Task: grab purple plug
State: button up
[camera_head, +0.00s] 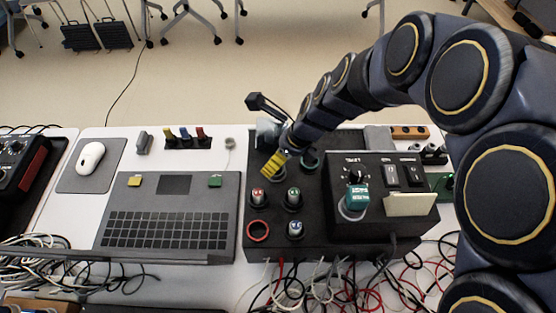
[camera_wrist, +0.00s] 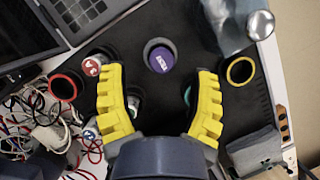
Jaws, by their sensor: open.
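The purple plug (camera_wrist: 162,58) stands in a socket of the black panel (camera_wrist: 185,30), with its round purple top and small white label facing the wrist camera. In the head view I cannot see the plug; my gripper and arm cover that area. My gripper (camera_wrist: 159,72) is open, with its yellow fingers apart, one on each side of the plug in the picture. Nothing is between the fingers, and how far they are above the plug is unclear. In the head view my gripper (camera_head: 273,163) points down over the panel's left back part.
Red (camera_head: 258,197), green (camera_head: 293,198) and blue (camera_head: 295,229) plugs stand close by. A red ring (camera_head: 258,231) is at the front left. A raised black box (camera_head: 385,222) is on the right. A laptop (camera_head: 170,218) lies left; tangled cables lie in front.

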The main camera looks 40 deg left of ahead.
jog(key=x, duration=0.4)
jog(key=shift+w, duration=0.1)
jog(key=shift+r, duration=0.1)
jog(key=shift+d, duration=0.1)
grip_shut()
